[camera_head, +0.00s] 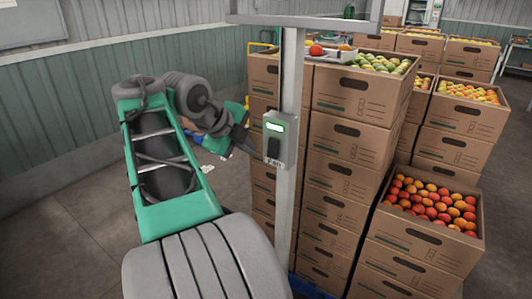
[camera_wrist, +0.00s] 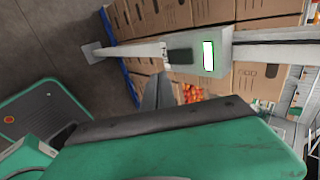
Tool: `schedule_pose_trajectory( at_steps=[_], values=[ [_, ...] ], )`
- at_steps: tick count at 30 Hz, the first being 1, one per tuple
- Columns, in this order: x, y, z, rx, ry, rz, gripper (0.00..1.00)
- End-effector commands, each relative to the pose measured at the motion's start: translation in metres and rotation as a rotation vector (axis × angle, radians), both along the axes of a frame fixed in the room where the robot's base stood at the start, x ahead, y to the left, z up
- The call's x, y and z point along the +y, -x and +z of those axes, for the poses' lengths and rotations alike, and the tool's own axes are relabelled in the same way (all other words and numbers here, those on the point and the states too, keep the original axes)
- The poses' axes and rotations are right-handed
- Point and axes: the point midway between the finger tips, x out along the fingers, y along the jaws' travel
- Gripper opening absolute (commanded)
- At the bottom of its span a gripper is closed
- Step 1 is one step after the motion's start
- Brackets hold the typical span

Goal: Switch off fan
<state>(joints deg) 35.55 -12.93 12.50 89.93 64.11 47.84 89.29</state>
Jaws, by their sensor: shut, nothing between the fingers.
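The fan control box (camera_head: 275,140) is a small grey-green box on an upright metal post (camera_head: 286,210), with a label below that seems to read FAN. It has a lit green window (camera_head: 274,127) at the top and a dark switch (camera_head: 273,150) below it. In the wrist view the box (camera_wrist: 222,52) lies sideways, with the window lit and the dark switch (camera_wrist: 180,56) showing. My gripper (camera_head: 250,146) is shut and empty, just left of the box. In the wrist view its fingertips (camera_wrist: 157,80) are close to the switch; I cannot tell whether they touch.
Tall stacks of cardboard cartons (camera_head: 345,170) stand right behind the post.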

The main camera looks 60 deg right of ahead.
Motion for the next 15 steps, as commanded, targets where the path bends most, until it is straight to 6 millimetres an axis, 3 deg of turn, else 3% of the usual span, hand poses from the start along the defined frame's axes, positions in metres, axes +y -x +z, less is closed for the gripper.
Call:
schedule_pose_trajectory(
  at_steps=[8, 15],
  values=[
    [-0.04, 0.008, -0.046, 0.003, -0.004, -0.002, 0.0],
    [-0.074, 0.012, -0.049, 0.0, -0.002, 0.001, 0.0]
  ],
)
